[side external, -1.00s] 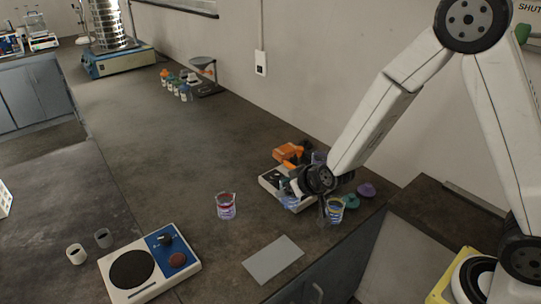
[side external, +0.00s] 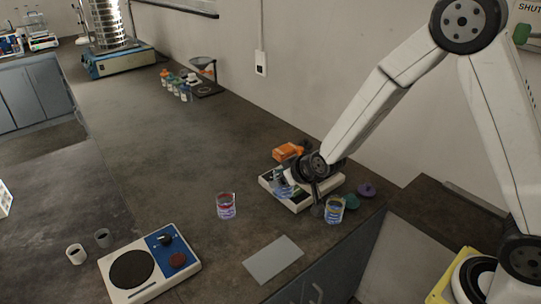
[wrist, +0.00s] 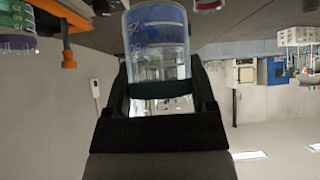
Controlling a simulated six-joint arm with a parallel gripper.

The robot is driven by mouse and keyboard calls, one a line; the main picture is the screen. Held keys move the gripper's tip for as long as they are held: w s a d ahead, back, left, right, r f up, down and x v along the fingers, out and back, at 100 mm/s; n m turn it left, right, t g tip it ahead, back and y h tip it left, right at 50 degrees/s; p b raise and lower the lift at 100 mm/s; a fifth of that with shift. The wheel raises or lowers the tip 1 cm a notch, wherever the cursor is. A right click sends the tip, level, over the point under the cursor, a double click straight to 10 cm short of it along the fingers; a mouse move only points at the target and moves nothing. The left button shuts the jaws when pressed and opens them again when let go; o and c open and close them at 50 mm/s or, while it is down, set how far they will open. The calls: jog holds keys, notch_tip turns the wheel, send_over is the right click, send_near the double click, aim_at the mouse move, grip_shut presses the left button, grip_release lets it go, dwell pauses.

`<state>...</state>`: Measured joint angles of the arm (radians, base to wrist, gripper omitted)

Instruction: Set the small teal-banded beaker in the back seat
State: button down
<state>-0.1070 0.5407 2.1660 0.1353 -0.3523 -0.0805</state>
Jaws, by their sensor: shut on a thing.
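The teal-banded beaker (wrist: 160,50) is between my gripper's (wrist: 165,95) fingers in the wrist view, its dark teal band close to the jaws and blue liquid inside. In the side view my gripper (side external: 294,184) is shut on this beaker (side external: 282,189), over the left part of a white tray-like stand (side external: 301,208). I cannot tell whether the beaker touches the stand. The arm and beaker hide much of the stand, so its seats do not show clearly.
A red-banded beaker (side external: 226,208) stands left. An orange object (side external: 287,151) is behind. A purple-banded beaker (wrist: 18,40) shows in the wrist view. A grey mat (side external: 273,260) lies in front.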

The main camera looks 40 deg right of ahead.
jog(key=w+d+r, duration=0.1)
jog(key=w+d, duration=0.6)
jog(key=d, duration=0.4)
jog(key=w+d+r, duration=0.1)
jog(key=w+d, duration=0.6)
jog(key=d, duration=0.4)
dwell(0.7)
jog(key=shift+a, duration=0.1)
jog(key=shift+f, duration=2.8)
jog(key=shift+f, duration=2.1)
jog(key=shift+f, duration=0.1)
